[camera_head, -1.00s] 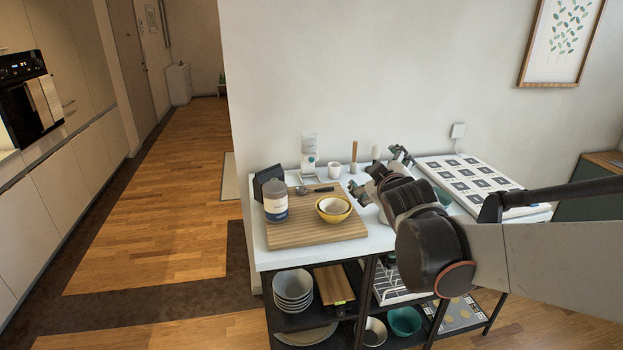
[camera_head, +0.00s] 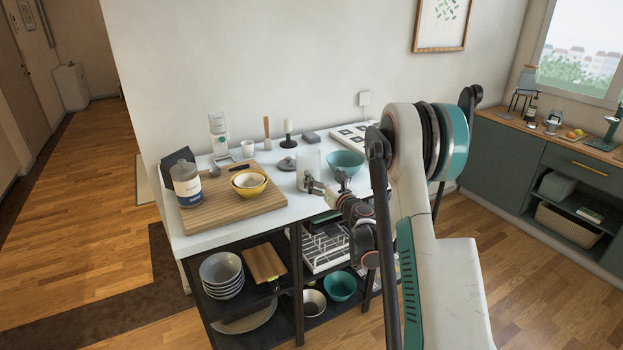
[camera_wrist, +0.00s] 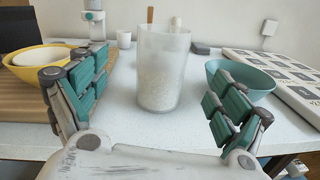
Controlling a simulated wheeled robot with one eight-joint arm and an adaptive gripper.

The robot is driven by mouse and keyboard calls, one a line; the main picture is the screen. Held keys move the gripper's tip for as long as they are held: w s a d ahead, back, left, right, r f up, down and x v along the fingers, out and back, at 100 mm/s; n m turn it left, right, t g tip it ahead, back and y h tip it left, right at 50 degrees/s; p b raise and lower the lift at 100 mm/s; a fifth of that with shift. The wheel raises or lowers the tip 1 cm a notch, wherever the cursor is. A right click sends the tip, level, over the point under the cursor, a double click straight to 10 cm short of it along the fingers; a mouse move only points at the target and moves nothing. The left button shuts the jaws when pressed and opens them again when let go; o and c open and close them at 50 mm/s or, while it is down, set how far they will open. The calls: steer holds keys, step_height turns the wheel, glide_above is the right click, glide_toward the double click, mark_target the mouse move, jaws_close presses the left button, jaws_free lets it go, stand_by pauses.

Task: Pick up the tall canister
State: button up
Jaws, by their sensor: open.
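A tall, frosted translucent canister (camera_wrist: 163,75) with pale grainy contents stands upright on the white tabletop, centred ahead of my gripper (camera_wrist: 158,100) in the wrist view. My gripper is open and empty, with one finger on each side of the canister in that picture. I cannot tell whether the fingertips reach its sides. In the head view the canister (camera_head: 308,162) stands just beyond my gripper (camera_head: 322,188), which partly covers its lower part.
A teal bowl (camera_head: 345,161) stands close to the canister's right. A wooden board (camera_head: 222,211) at left holds a labelled jar (camera_head: 187,186) and yellow bowl (camera_head: 249,190).

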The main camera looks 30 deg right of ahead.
mark_target(313, 173)
steer(key=shift+n, duration=0.9)
steer(key=w+f, duration=0.1)
steer(key=w, duration=0.1)
steer(key=w+f+b, duration=0.1)
steer(key=w, duration=0.2)
steer(key=w+d+f+b, duration=0.1)
steer(key=w, duration=0.1)
steer(key=shift+w+f, duration=0.15)
steer(key=shift+w, duration=0.15)
steer(key=w, duration=0.1)
steer(key=w+b, duration=0.1)
steer(key=w, duration=0.1)
steer(key=w+b, duration=0.1)
steer(key=w, duration=0.1)
steer(key=shift+w+d+f, duration=0.1)
steer(key=shift+f, duration=0.15)
steer(key=shift+w+r, duration=0.1)
steer(key=shift+w, duration=0.3)
steer(key=c, duration=1.7)
